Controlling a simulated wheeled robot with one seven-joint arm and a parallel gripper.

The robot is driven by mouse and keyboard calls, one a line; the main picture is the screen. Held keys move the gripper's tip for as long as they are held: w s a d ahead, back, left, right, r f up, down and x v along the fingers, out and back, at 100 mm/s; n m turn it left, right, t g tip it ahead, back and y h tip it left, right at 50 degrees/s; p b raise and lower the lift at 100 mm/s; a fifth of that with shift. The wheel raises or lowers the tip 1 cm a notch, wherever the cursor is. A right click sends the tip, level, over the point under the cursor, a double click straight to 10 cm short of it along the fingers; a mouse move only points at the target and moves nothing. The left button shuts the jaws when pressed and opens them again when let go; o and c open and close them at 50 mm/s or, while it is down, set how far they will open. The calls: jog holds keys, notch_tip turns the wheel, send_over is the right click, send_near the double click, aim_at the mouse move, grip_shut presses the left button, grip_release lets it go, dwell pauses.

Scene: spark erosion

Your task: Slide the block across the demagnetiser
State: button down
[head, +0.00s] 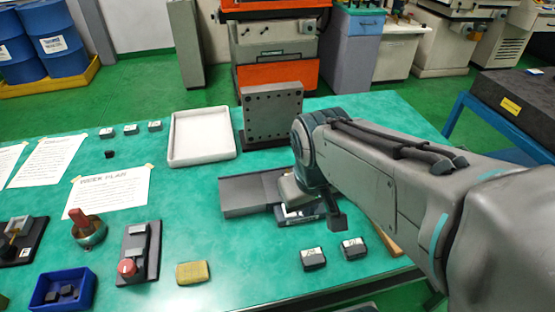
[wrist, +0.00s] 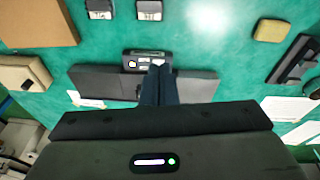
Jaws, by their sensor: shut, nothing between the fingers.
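The demagnetiser appears to be the dark unit with a pale label (wrist: 147,60) in the middle of a flat grey track. In the head view its labelled front (head: 298,213) shows under my arm, with the track (head: 245,194) running left. My gripper (wrist: 160,70) is shut and empty, its fingertips over the unit's near edge; contact cannot be told. No block is clearly visible on the track.
A white tray (head: 188,158) and a drilled angle plate (head: 272,108) stand behind. Three small blocks (head: 131,130) sit farther back. Bare green table lies left of the track.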

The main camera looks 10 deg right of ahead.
jog(key=w+a+f+n+h+b, duration=0.1)
jog(key=w+a+f+n, duration=0.3)
jog(key=w, duration=0.4)
jog(key=w+a+f+n+g+h+b, duration=0.1)
jog(key=w+a+f+n+h, duration=0.3)
jog(key=w+n, duration=0.3)
jog(key=w+a+f+n+g+h+b, duration=0.1)
jog(key=w+a+f+n+h, duration=0.2)
jog(key=w, duration=0.8)
jog(key=shift+w+a+f+n, duration=0.1)
jog(key=shift+a+f+n, duration=0.1)
jog(key=shift+f+n, duration=0.45)
jog(key=shift+w+a+f+n, duration=0.1)
jog(key=shift+a+f+n, duration=0.1)
jog(key=shift+f+n, duration=0.4)
send_near(275, 187)
jog(key=x, duration=0.4)
jog(key=shift+w+a+f, duration=0.1)
jog(key=shift+a+f, duration=0.1)
jog(key=shift+f, duration=0.1)
jog(key=d, duration=0.1)
jog(key=d+p, duration=0.1)
jog(key=d, duration=0.1)
jog(key=shift+d+f, duration=0.35)
jog(key=shift+d, duration=0.45)
